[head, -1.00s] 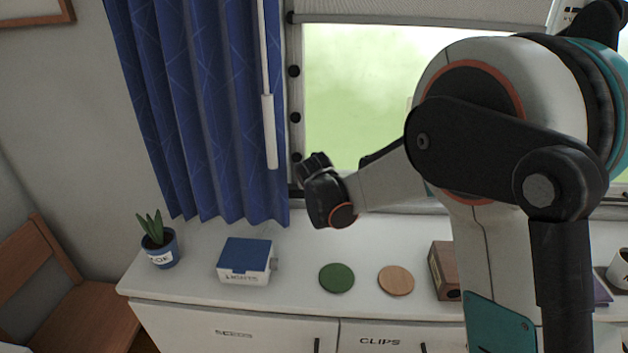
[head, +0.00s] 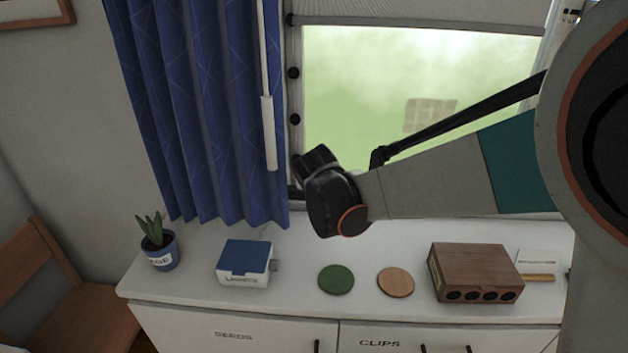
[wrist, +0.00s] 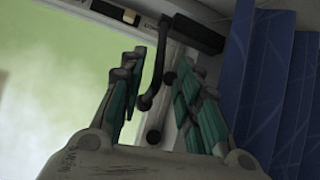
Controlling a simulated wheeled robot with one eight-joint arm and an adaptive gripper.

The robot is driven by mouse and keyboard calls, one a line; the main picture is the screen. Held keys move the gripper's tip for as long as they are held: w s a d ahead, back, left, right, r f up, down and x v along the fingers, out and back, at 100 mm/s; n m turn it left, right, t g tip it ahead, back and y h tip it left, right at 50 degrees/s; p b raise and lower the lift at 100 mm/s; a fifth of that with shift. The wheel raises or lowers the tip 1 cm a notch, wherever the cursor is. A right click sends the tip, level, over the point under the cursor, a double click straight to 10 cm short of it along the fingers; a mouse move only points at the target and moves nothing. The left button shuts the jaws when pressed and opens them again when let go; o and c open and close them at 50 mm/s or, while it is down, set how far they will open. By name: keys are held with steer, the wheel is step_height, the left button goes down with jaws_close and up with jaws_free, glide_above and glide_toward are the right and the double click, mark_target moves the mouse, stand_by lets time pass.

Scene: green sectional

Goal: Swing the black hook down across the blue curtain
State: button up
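The black hook (wrist: 157,65) shows in the wrist view as a thin curved bar by the window frame. It lies between the two teal-and-grey fingers of my gripper (wrist: 158,92), which are spread apart. I cannot tell whether either finger touches it. In the head view the hook is not clearly visible, and my dark wrist covers the lower window frame. The blue curtain (head: 195,110) hangs gathered left of the window, left of my wrist. It also shows at the right of the wrist view (wrist: 268,90).
A white wand (head: 268,130) hangs before the curtain's right edge. On the white cabinet below stand a potted plant (head: 160,252), a blue-and-white box (head: 245,263), a green disc (head: 336,279), a tan disc (head: 395,282) and a brown wooden box (head: 474,273). Black knobs line the window frame.

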steer(key=shift+v, duration=0.95)
